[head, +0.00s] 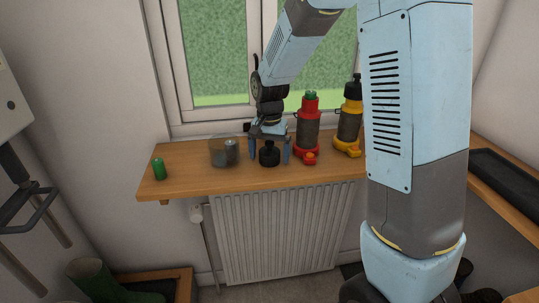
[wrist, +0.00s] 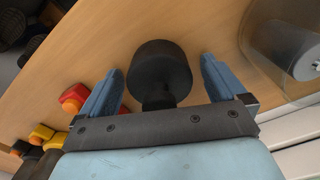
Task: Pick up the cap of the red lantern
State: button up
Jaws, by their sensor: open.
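The black cap (head: 269,156) stands on the wooden shelf, a wide round body with a narrower part. The wrist view shows the cap (wrist: 160,70) between the two blue fingers of my gripper (wrist: 161,63), with a gap on each side. In the head view my gripper (head: 269,151) is open and points down, its fingers either side of the cap. The red lantern (head: 307,130) stands upright just right of my gripper, with a green piece showing at its open top and no black cap on it.
A yellow lantern (head: 349,125) with a black top stands right of the red one. A clear container (head: 218,154) with a grey cylinder (head: 231,152) is close left of my gripper. A green cylinder (head: 158,169) stands near the shelf's left end. The window is behind.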

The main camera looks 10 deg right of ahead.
jog(key=c, duration=0.9)
